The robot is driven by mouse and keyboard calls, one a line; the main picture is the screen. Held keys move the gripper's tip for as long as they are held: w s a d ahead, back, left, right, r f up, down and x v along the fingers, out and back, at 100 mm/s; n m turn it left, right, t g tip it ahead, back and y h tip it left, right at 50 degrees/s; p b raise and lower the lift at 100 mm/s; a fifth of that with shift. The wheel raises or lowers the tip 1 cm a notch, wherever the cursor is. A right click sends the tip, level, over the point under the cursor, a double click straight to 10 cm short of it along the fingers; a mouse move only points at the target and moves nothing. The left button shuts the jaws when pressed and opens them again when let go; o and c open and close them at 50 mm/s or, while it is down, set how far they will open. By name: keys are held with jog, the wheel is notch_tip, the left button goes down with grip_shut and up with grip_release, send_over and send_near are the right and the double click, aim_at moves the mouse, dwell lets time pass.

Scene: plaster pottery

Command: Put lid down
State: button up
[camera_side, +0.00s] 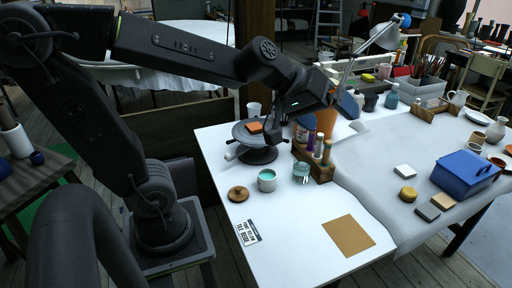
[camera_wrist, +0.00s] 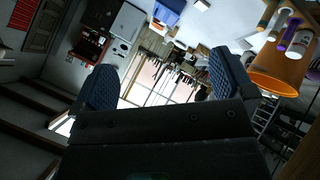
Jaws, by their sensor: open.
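A round brown lid (camera_side: 238,194) with a small knob lies on the white table, at its near left. Just right of it stands a small pale jar (camera_side: 267,184) with teal contents, uncovered. My gripper (camera_side: 273,132) is above the table, behind the jar and close to the turntable, apart from the lid. In the wrist view my gripper (camera_wrist: 160,78) has its two padded fingers wide apart with nothing between them. The lid and jar do not show in the wrist view.
A dark turntable (camera_side: 259,155) carries an orange block (camera_side: 255,127). A wooden rack (camera_side: 316,170) of bottles and a glass jar (camera_side: 301,173) stand right of the pale jar. A label card (camera_side: 247,232) and a brown board (camera_side: 348,235) lie in front. White table between them is clear.

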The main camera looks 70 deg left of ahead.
jog(key=s+f+m+g+y, duration=0.1)
jog(key=s+f+m+g, duration=0.1)
jog(key=s, duration=0.5)
jog(key=s+f+m+g+y, duration=0.2)
jog(key=s+m, duration=0.2)
jog(key=s, duration=0.3)
jog(key=shift+s+a+f, duration=0.15)
jog(key=shift+a+f, duration=0.25)
jog(key=shift+a, duration=0.05)
